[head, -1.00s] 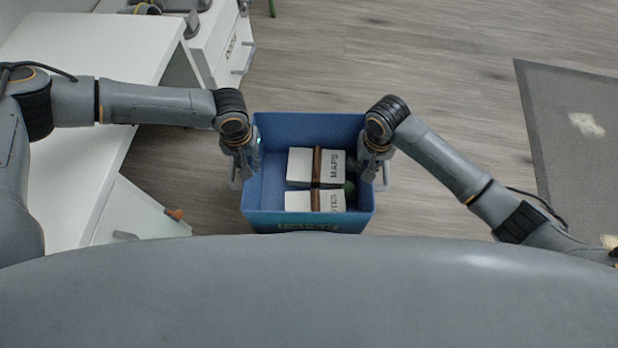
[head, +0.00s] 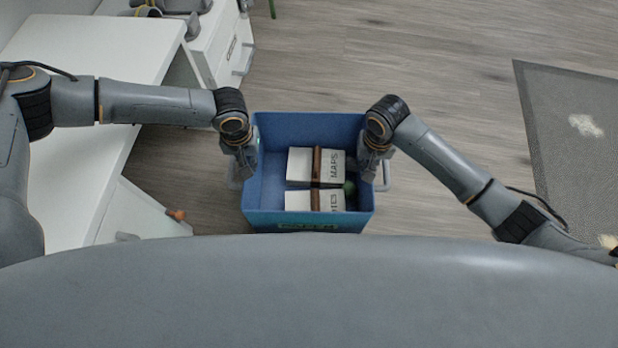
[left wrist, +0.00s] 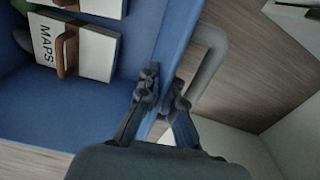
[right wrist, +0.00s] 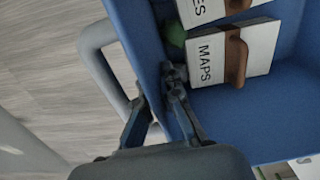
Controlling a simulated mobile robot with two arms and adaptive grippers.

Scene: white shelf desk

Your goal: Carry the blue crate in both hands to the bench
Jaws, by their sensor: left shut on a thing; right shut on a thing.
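The blue crate (head: 268,190) is held in front of my body, with a grey handle on each side. Inside lie two white boxes, one marked MAPS (head: 301,164), with brown straps, and a green round thing (head: 349,188) at the right. My left gripper (head: 246,170) is shut on the crate's left wall; the left wrist view shows its fingers (left wrist: 160,98) on either side of the wall, beside the handle (left wrist: 209,60). My right gripper (head: 372,168) is shut on the right wall; its fingers (right wrist: 158,90) straddle it in the right wrist view.
A white desk (head: 90,60) stands at the left, with a white drawer unit (head: 228,45) behind it. An open white panel with an orange-brown knob (head: 176,215) is left of the crate. A grey mat (head: 575,150) lies at the right. The wood floor beyond the crate is clear.

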